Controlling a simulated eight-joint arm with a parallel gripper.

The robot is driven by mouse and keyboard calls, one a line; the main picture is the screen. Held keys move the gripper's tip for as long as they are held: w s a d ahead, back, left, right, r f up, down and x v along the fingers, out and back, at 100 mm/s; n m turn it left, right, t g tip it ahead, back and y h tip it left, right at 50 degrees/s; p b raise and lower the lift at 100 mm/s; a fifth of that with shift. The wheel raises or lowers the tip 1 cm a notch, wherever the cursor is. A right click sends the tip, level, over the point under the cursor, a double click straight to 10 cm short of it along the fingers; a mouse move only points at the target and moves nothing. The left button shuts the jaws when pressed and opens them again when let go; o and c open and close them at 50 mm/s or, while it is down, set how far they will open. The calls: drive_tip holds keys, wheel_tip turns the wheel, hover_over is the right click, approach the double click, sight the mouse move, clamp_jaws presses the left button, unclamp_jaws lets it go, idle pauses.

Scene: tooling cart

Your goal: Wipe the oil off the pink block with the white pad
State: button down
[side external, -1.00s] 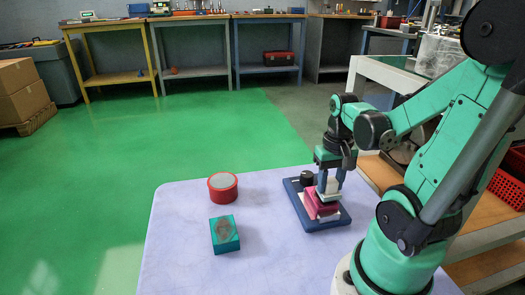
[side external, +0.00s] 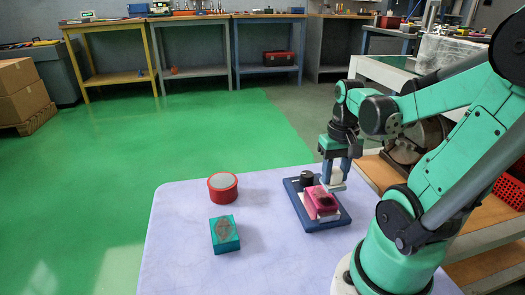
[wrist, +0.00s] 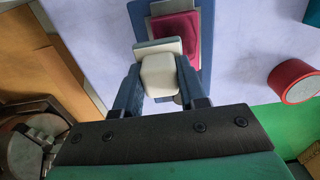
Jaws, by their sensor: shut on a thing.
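The pink block (side external: 318,197) rests on the blue tray (side external: 327,226), with a pale piece beside its lower edge. A darker patch shows on its top, but I cannot tell how much oil that is. My gripper (side external: 338,174) is shut on the white pad (side external: 336,187) and holds it just to the right of the pink block, seemingly above the tray's edge. In the wrist view the white pad (wrist: 160,72) is between the fingers, and the pink block (wrist: 178,30) is partly hidden behind it.
A teal block (side external: 225,234) with a brown smudge on top and a red round container (side external: 223,187) with a grey top stand on the pale table (side external: 270,265) to the left. A black round knob (side external: 306,178) sits on the tray's far end. The table's front left is clear.

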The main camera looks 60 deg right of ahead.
sight(335, 169)
drive_tip(key=shift+r, duration=2.85)
drive_tip(key=shift+w, duration=0.1)
